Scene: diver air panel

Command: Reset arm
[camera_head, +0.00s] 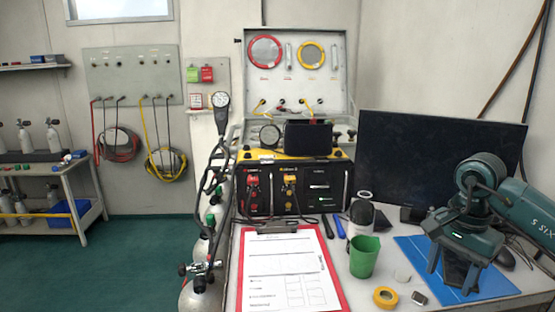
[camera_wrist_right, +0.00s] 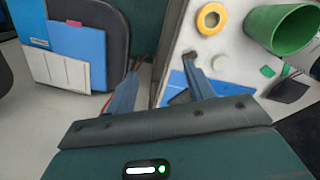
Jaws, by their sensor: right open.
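My right arm (camera_head: 485,205) comes in from the right edge in the head view, dark green and bent over the right part of the desk. Its gripper (camera_head: 452,276) points down above the blue mat (camera_head: 412,252), with its fingers apart and nothing seen between them. In the right wrist view the two fingers of the right gripper (camera_wrist_right: 160,68) are also spread and empty. I cannot tell how high the fingertips are above the mat. My left gripper is in no view.
A green cup (camera_head: 364,257), a yellow tape roll (camera_head: 385,297) and a red clipboard (camera_head: 237,285) lie left of the right gripper. A dark monitor (camera_head: 420,150) stands behind it. The air panel box (camera_head: 330,187) is at the back middle. Gas cylinders (camera_head: 205,295) stand left of the desk.

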